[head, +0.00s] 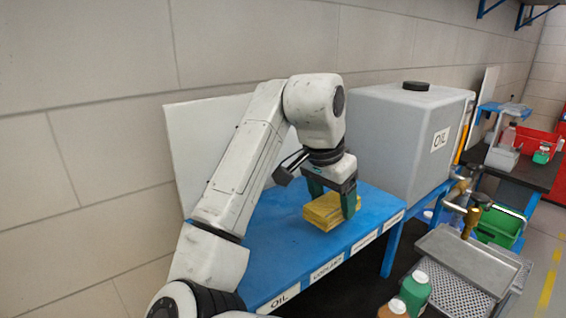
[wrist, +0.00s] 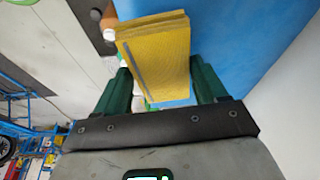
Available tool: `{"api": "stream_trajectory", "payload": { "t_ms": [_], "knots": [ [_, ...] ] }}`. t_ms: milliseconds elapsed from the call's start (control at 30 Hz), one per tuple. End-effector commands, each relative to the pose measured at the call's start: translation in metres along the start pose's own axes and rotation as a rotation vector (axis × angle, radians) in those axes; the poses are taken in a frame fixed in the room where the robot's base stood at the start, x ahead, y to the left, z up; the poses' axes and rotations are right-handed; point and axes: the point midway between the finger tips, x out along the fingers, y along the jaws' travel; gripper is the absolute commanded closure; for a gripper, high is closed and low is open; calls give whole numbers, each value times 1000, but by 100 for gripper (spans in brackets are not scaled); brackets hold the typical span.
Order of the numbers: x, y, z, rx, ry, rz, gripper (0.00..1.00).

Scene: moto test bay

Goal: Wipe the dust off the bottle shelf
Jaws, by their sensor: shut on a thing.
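The blue bottle shelf (head: 277,238) has white labels along its front edge, one reading OIL. I see no bottles on the shelf top, and I cannot make out dust on it. My gripper (head: 333,203) has green fingers and is over the right part of the shelf. It is shut on a folded yellow cloth (head: 324,214). The cloth is low at the shelf surface; I cannot tell for sure if it touches. In the wrist view the cloth (wrist: 165,50) stands between both fingers, with the blue shelf top (wrist: 240,35) beyond it.
A large grey oil tank (head: 395,130) with a black cap stands just right of my gripper. A white panel (head: 195,135) leans behind the shelf. A metal drip tray (head: 465,265) and a green bottle (head: 415,291) are at the front right. The shelf's left part is clear.

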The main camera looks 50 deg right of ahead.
Motion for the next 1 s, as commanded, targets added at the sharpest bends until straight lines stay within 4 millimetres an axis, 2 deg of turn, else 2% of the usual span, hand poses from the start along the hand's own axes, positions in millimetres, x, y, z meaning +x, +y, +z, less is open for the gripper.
{"api": "stream_trajectory", "payload": {
  "t_ms": [33, 400, 1000],
  "knots": [
    [-8, -1, -4, 0, 0, 0, 57],
    [-26, -6, -11, -6, 0, -3, 57],
    [-27, -6, -11, -6, 0, -2, 57]
  ]
}}
